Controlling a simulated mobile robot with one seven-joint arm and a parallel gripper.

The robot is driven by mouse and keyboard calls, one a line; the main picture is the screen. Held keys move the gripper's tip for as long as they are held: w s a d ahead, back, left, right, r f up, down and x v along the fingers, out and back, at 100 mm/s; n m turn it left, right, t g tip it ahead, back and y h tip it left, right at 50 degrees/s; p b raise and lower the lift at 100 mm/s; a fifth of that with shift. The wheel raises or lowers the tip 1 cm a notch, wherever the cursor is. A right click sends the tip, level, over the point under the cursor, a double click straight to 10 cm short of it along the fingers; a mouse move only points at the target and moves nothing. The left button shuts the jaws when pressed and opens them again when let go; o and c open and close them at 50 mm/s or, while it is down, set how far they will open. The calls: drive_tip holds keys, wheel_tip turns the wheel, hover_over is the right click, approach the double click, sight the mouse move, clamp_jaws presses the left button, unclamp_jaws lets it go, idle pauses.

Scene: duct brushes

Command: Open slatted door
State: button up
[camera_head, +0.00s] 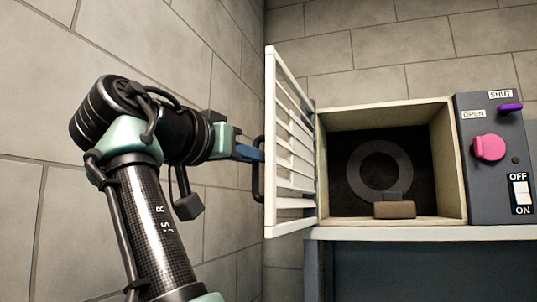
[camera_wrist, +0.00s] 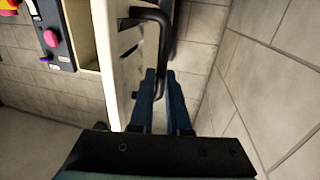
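The white slatted door (camera_head: 292,190) stands swung wide open at the left side of the box (camera_head: 395,104). Its dark handle (camera_head: 258,182) is on the door's outer face. In the wrist view the door (camera_wrist: 113,60) is seen edge-on, with the black handle (camera_wrist: 163,50) on its right. My gripper (camera_head: 256,155) is at the handle, outside the door. In the wrist view the blue fingers of my gripper (camera_wrist: 161,75) reach up to the handle's bar. The bar shows close between or in front of the fingertips; whether they grip it is unclear.
Inside the open box are a grey ring (camera_head: 352,180) and a brown block (camera_head: 394,210). A control panel (camera_head: 487,185) with a pink knob (camera_head: 488,148), purple lever (camera_head: 510,108) and white switch (camera_head: 521,191) is at right. A tiled wall (camera_head: 215,60) is close on the left.

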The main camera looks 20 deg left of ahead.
drive_tip(key=o, duration=0.5)
drive_tip(key=shift+w+d, duration=0.3)
drive_tip(key=shift+w, duration=0.05)
drive_tip(key=shift+c, duration=0.2)
drive_tip(key=b+v, duration=0.6)
drive_tip(key=v, duration=0.7)
drive_tip(key=shift+b, duration=0.35)
